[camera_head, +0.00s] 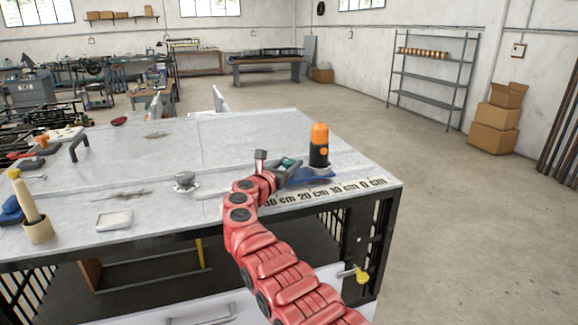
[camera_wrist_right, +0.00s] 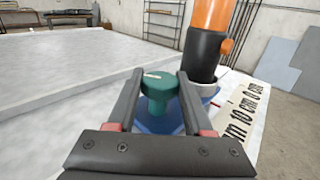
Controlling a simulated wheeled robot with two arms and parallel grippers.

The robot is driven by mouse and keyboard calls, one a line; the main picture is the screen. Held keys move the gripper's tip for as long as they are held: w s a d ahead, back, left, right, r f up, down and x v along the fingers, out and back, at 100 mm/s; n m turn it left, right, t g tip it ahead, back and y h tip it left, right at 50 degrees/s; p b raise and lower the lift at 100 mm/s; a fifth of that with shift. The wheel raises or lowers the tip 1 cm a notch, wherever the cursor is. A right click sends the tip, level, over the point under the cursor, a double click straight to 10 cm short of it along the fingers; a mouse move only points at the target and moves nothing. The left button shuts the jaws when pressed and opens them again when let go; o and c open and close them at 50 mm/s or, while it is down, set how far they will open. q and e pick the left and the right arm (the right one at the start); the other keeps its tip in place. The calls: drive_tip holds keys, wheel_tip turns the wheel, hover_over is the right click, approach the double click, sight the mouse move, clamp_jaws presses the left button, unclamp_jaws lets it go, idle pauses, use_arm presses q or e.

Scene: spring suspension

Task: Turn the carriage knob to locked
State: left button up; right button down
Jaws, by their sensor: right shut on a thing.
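The green carriage knob (camera_wrist_right: 157,88) stands upright on the blue carriage (camera_wrist_right: 150,122). A pale mark shows on its top, toward the left in the right wrist view. My right gripper (camera_wrist_right: 155,90) has one finger on each side of the knob and is shut on it. In the head view the green knob (camera_head: 290,163) shows partly behind my right gripper (camera_head: 284,174). The blue carriage (camera_head: 318,177) carries an upright black cylinder with an orange top (camera_head: 319,147). No locked label is readable. My left gripper is not in view.
A printed centimetre scale (camera_head: 325,191) runs along the front edge of the grey table (camera_head: 225,150). A metal knob (camera_head: 186,181), a white dish (camera_head: 114,220) and a wooden-handled tool in a cup (camera_head: 38,230) stand to the left. The table's middle is mostly clear.

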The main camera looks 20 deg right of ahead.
drive_tip(key=shift+c, duration=1.5)
unclamp_jaws()
drive_tip(key=shift+s+a, duration=0.25)
drive_tip(key=shift+a, duration=0.15)
drive_tip(key=b+v, duration=0.4)
drive_tip(key=v, duration=1.1)
drive_tip(key=shift+s+a, duration=0.2)
drive_tip(key=shift+s, duration=0.1)
drive_tip(key=shift+s+a, duration=0.25)
drive_tip(key=shift+s, duration=0.1)
